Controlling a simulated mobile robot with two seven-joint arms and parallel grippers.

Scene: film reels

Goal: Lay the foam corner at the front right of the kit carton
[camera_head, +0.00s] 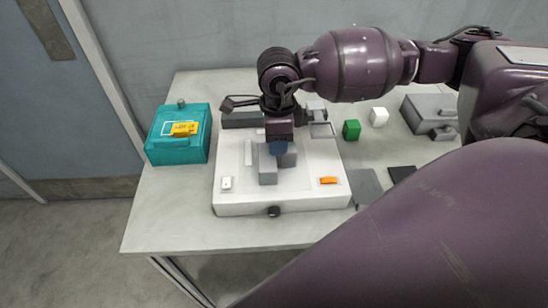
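No carton or foam corner can be told for sure. The nearest match to a carton is a shallow white box (240,192) in the middle of the table, with grey blocks (267,168) standing on or in it. A small white cube (378,117) lies to its right on the table and could be foam. My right gripper (283,148) hangs pointing down over the middle of the white box, close above or beside the grey blocks. Its wrist hides the fingertips, so its opening and any contact are unclear. My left gripper is out of view.
A teal box (168,150) with a yellow piece (185,128) on top stands at left. A green block (351,130) and a grey device (430,112) stand at right. Dark flat pads (367,188) lie near the white box. The front left table strip is clear.

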